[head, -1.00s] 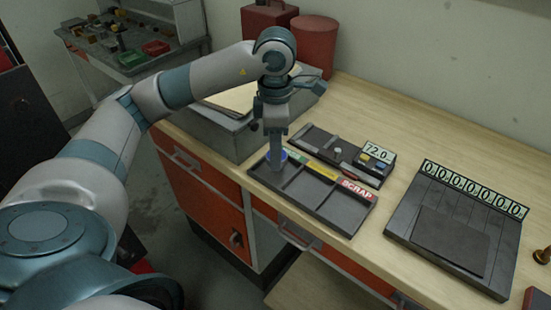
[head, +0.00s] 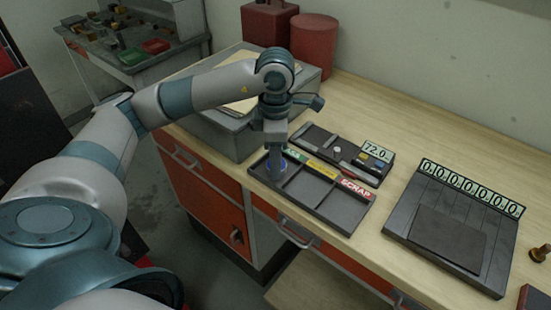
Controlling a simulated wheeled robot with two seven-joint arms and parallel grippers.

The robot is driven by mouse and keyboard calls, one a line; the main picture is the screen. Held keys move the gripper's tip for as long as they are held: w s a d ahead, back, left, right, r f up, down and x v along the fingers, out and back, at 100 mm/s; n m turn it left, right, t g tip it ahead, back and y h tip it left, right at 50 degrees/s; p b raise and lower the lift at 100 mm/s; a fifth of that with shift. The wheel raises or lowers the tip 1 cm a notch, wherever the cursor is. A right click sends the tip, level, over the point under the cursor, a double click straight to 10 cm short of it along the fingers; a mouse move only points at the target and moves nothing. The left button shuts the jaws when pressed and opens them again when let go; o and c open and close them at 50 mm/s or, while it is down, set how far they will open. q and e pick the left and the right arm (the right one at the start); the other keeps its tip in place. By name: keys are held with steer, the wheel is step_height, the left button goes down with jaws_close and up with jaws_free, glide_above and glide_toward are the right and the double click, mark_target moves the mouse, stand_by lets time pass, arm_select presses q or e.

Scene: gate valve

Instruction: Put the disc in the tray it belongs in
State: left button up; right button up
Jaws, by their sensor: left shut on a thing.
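My left gripper (head: 276,168) points straight down over the left compartment of a dark three-part tray (head: 337,216). It is shut on the disc (head: 284,166), of which only a small bluish edge shows beside the fingers. The disc is low, within the outline of the left compartment; I cannot tell whether it touches the floor. The tray's labels run along its back: green (head: 294,155) at left, yellow (head: 321,169) in the middle, red SCRAP (head: 356,188) at right. The middle and right compartments look empty. My right gripper is not in view.
Behind the tray lies a dark gauge unit (head: 318,139) with a display reading 72.0 (head: 377,150). A grey box (head: 215,120) stands behind my arm. A black panel with a row of zeros (head: 470,188) is at right. Bare wood lies between.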

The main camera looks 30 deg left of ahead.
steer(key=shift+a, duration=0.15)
arm_select(q)
steer(key=o, duration=1)
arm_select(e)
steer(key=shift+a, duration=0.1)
arm_select(q)
steer(key=shift+r, duration=0.15)
steer(key=shift+r+b, duration=0.3)
steer(key=shift+r, duration=0.6)
step_height(320, 180, up, 3)
steer(key=shift+f+b, duration=0.1)
steer(key=shift+b, duration=0.35)
steer(key=shift+r+b, duration=0.3)
steer(key=shift+r, duration=3.35)
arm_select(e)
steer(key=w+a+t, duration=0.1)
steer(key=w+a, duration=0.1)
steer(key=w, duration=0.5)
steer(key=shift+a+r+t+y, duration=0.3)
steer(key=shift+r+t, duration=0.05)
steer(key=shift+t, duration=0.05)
